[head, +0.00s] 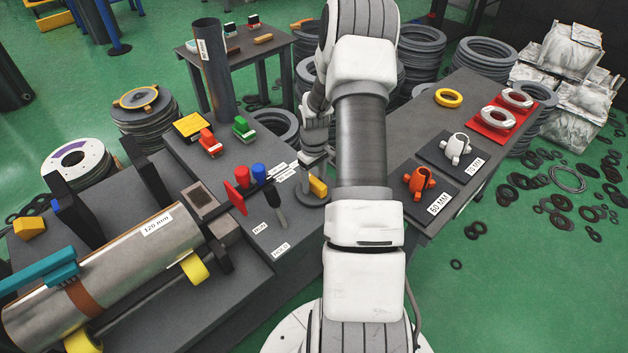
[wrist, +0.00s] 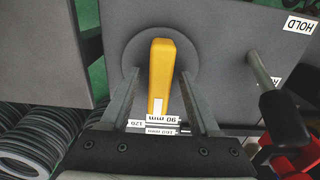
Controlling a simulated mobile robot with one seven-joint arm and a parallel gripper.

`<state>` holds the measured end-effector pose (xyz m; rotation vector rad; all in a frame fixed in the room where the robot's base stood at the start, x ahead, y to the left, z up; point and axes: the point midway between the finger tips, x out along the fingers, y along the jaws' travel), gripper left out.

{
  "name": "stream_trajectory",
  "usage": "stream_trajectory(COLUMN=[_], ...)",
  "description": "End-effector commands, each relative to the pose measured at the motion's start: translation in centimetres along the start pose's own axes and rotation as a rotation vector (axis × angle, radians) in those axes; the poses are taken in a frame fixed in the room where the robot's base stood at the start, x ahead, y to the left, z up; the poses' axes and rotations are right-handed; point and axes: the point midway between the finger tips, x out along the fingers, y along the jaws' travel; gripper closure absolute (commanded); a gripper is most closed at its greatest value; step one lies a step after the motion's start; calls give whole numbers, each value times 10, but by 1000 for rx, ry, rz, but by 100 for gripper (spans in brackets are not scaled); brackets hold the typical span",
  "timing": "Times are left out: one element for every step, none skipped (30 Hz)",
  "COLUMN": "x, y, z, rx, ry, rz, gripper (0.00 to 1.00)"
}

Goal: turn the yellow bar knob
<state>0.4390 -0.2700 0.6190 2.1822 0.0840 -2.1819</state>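The yellow bar knob (head: 318,187) sits on a round grey disc on the grey machine top, just left of my arm in the head view. In the wrist view the knob (wrist: 162,70) stands upright in the picture. A white mark on its lower end points toward the "90 mm" label (wrist: 160,119). My gripper (wrist: 159,74) is open, one finger on each side of the knob, with a visible gap on both sides. In the head view my gripper (head: 321,160) is partly hidden by my own arm.
A black-handled lever (wrist: 283,115) stands to the right of the knob in the wrist view, by the "HOLD" label (wrist: 299,25). In the head view, red (head: 258,173) and blue (head: 242,174) knobs and a red paddle (head: 236,197) stand left of the yellow knob.

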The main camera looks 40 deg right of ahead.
Motion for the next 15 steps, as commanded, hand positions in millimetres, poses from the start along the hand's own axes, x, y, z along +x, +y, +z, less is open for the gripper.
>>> stream_trajectory(x=[0,0,0,0,0,0,0,0,0,0,0,0,0,0,0], y=[0,0,0,0,0,0,0,0,0,0,0,0,0,0,0], z=[0,0,0,0,0,0,0,0,0,0,0,0,0,0,0], rx=[0,0,0,0,0,0,0,0,0,0,0,0,0,0,0], ry=[0,0,0,0,0,0,0,0,0,0,0,0,0,0,0], rz=[0,0,0,0,0,0,0,0,0,0,0,0,0,0,0], gripper=[45,50,57,63,68,75,81,86,93,99,100,100,100,100,100])
